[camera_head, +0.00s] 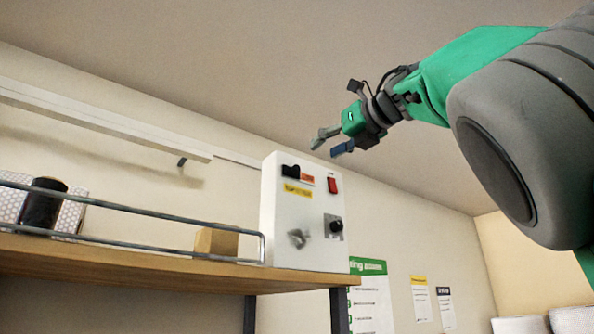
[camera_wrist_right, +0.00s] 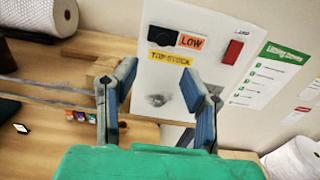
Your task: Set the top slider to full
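A white control box (camera_head: 285,222) stands at the right end of the wooden shelf. At its top left is a black slider knob (camera_head: 291,171) next to a red-orange label (camera_head: 307,178), which reads LOW in the wrist view (camera_wrist_right: 191,41). The black knob (camera_wrist_right: 164,38) also shows there, above a yellow TOP STOCK label (camera_wrist_right: 170,59). My right gripper (camera_head: 333,147) is above and right of the box in the head view. In the wrist view its fingers (camera_wrist_right: 158,70) are apart and empty, below the knob in the picture. My left gripper is not in view.
The box also bears a red switch (camera_head: 332,185), a black dial (camera_head: 336,226) and a grey knob (camera_head: 298,238). A metal rail (camera_head: 150,234) runs along the shelf (camera_head: 150,262). A cardboard block (camera_head: 216,241) sits left of the box. Posters (camera_head: 372,300) hang on the wall.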

